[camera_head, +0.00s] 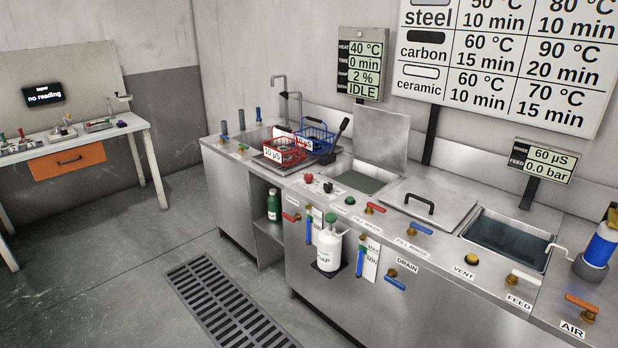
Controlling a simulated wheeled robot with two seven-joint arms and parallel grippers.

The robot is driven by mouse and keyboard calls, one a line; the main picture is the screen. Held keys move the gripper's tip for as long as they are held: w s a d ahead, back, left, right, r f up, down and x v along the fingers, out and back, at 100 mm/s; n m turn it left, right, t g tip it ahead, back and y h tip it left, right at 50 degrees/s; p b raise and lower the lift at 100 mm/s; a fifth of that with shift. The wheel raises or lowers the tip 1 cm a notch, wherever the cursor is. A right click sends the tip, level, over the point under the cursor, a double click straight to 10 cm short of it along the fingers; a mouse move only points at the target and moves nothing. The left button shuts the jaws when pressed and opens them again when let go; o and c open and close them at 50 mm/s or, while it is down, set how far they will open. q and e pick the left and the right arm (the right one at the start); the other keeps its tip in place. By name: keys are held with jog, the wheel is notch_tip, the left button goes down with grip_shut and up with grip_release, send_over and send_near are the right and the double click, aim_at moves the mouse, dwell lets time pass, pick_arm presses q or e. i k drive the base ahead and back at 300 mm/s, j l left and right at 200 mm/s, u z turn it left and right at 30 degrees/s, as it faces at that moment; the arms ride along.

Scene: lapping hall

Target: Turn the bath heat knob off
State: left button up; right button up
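A steel bath (356,182) with its lid (380,138) raised stands in the middle of the counter. On the counter's front edge by it are a small red knob (308,178), a black knob (328,187) and a green button (349,200). Their labels are too small to read, so I cannot tell which is the heat knob or how it is set. The wall display (363,64) reads 40 °C beside "HEAT", 0 min, 2 % and IDLE. Neither of my grippers shows.
A red basket (284,150) and a blue basket (316,137) stand left of the bath. A closed lid (432,205) and an open tank (506,240) are to the right. A white bottle (328,247) hangs in front. Floor is clear around the drain grate (228,304).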

aim_at(308, 176)
jog(key=i+j+z, duration=0.2)
jog(key=i, duration=0.4)
jog(key=i+z, duration=0.25)
jog(key=i, duration=0.3)
jog(key=i+j+z, duration=0.2)
jog(key=i+j, duration=0.15)
jog(key=i, duration=0.2)
jog(key=i+j+z, duration=0.2)
jog(key=i+j, duration=0.15)
jog(key=i, duration=0.2)
